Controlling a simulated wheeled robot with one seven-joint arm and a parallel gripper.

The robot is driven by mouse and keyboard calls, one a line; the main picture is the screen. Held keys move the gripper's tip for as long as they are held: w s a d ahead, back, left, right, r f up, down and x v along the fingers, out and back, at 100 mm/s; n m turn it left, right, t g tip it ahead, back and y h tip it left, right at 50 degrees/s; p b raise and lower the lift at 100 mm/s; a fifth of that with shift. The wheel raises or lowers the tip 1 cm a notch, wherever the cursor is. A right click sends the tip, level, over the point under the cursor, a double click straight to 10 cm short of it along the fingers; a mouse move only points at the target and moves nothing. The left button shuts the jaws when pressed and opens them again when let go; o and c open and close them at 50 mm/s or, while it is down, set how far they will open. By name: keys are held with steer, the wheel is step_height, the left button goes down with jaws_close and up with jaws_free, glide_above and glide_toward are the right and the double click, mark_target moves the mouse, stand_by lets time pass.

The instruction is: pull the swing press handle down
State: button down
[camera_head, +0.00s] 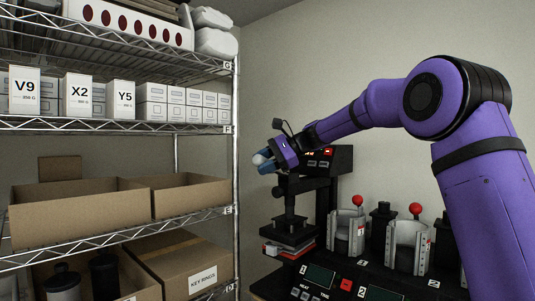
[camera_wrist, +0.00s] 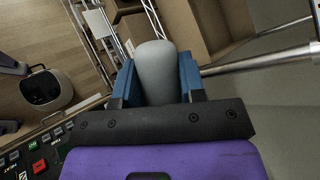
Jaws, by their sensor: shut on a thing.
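The swing press (camera_head: 292,212) is a black machine on the dark bench, with a control box (camera_head: 329,160) at its top and a flat plate stack (camera_head: 288,243) at its base. My gripper (camera_head: 263,161) is at the upper left of the press, with its blue fingers on either side of the light grey handle end (camera_head: 258,159). In the wrist view the rounded grey handle (camera_wrist: 156,72) sits between the blue fingers (camera_wrist: 158,82), which are shut on it. The handle's link to the press is mostly hidden behind my gripper.
A wire shelf (camera_head: 236,150) with boxes stands close to the left of my gripper. Mug presses (camera_head: 345,232) (camera_head: 408,244) with red-knobbed levers stand to the right under my arm. A button panel (camera_wrist: 40,165) shows at lower left in the wrist view.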

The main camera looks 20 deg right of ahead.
step_height(320, 180, down, 6)
steer(key=n+t+h, duration=0.1)
steer(key=n+h, duration=0.1)
steer(key=h, duration=0.1)
steer(key=shift+s+a+t+h, duration=0.35)
steer(key=shift+a+t+h, duration=0.05)
steer(key=shift+a, duration=0.05)
steer(key=c, duration=0.7)
jaws_free()
steer(key=shift+r, duration=0.1)
steer(key=v, duration=1)
steer(key=shift+d+r, duration=0.2)
steer(key=shift+d, duration=0.15)
